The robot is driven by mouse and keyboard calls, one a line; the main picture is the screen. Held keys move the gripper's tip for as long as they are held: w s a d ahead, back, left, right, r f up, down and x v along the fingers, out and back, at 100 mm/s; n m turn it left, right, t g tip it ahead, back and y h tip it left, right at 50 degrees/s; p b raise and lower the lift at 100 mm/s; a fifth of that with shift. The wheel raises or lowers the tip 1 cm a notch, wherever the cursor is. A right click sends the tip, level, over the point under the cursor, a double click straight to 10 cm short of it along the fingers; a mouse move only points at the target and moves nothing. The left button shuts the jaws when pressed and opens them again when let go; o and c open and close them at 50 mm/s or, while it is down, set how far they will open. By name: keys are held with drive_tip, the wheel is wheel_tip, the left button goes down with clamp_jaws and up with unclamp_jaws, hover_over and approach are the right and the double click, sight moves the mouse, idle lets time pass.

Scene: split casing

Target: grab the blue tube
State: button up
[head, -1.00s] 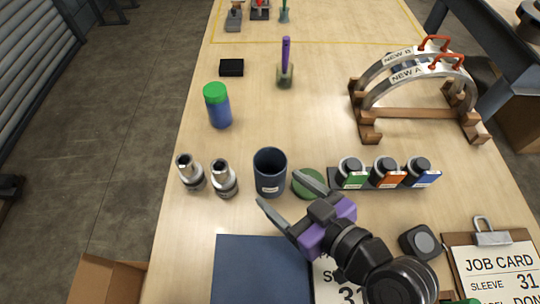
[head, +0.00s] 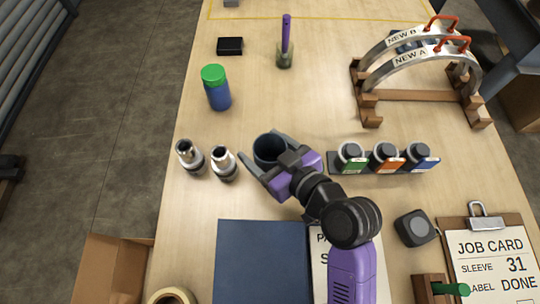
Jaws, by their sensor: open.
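A blue tube with a green cap (head: 218,95) stands upright on the table, at left of centre and beyond my gripper. A dark blue open cup (head: 269,150) stands nearer. My gripper (head: 257,143) is open, with one finger at the left of this cup and the other at its right in the picture. Whether the fingers touch the cup, and how high they are, I cannot tell. The gripper's body hides the cup's lower right part.
Two metal sockets (head: 206,162) stand just left of the cup. Several small bottles (head: 385,157) stand in a rack at right. A wooden stand with metal arches (head: 420,95) is at back right. A dark blue mat (head: 262,265) lies in front. A holder with a purple stick (head: 285,55) stands behind.

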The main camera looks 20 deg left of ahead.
drive_tip(key=shift+w+a+f, duration=0.1)
drive_tip(key=shift+a+f, duration=0.05)
drive_tip(key=shift+a, duration=0.1)
drive_tip(key=c, duration=1.2)
